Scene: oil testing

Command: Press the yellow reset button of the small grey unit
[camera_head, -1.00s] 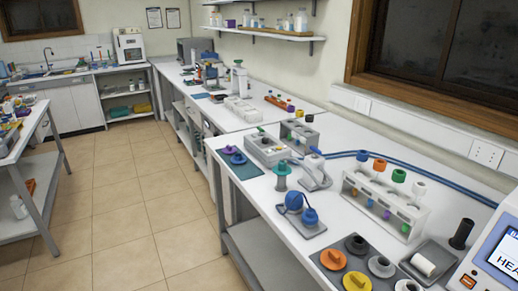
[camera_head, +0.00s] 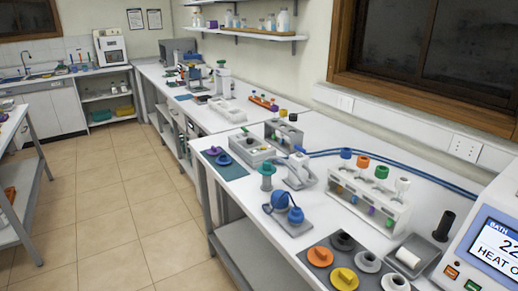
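Neither of my grippers shows in the head view. A small grey box-shaped unit (camera_head: 249,151) stands on the white bench, behind the green-topped piece and beside a teal mat. It has small details on its top, too small to tell whether one is a yellow reset button. A second grey holder (camera_head: 284,133) stands just behind it. At the right edge a larger light-coloured bath unit (camera_head: 482,262) has a lit screen reading "BATH" and an orange button (camera_head: 451,272) low on its front.
A dark plate with orange and yellow knobs (camera_head: 344,278) lies at the bench's front edge. A white rack (camera_head: 368,205) with coloured caps stands behind it. A blue hose (camera_head: 420,174) runs along the back. Tiled floor (camera_head: 110,215) is clear left of the bench.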

